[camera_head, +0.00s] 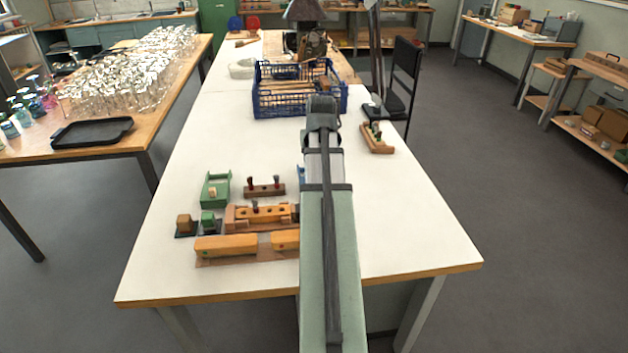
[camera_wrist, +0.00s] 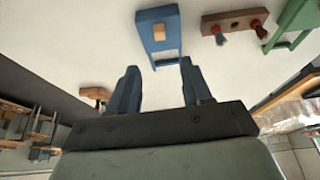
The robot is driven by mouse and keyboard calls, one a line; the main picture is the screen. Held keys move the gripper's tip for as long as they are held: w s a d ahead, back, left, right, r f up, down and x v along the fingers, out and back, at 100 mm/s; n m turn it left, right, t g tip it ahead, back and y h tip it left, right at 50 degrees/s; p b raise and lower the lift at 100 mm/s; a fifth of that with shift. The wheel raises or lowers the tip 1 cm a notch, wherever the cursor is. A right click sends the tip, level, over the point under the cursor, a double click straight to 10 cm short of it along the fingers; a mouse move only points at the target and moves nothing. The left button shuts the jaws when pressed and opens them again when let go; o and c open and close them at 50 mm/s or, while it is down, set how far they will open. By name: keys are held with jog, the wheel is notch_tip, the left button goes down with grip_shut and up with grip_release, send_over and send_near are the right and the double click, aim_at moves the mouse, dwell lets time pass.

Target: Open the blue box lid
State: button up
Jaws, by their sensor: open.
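The blue box (camera_wrist: 167,46) shows in the wrist view at the upper middle, with a small wooden knob (camera_wrist: 158,33) on its blue top. The lid looks to be in place, though its edges are hard to make out. In the head view only a thin blue sliver of the box (camera_head: 301,174) shows beside my arm, which hides the rest. My gripper (camera_wrist: 159,72) is open and empty. In the wrist view its two blue-grey fingers point toward the box and appear apart from the knob. My gripper cannot be made out in the head view.
A green box (camera_head: 215,192) and a wooden holder with red-handled tufts (camera_head: 264,188) stand left of my arm. Several wooden blocks and fixtures (camera_head: 262,217) lie nearer. A blue crate (camera_head: 281,105) stands at the back. The white table's right side is mostly clear.

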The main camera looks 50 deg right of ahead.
jog(key=x, duration=1.3)
jog(key=shift+w+d+f, duration=0.1)
jog(key=shift+f, duration=0.2)
grip_shut()
dwell(0.5)
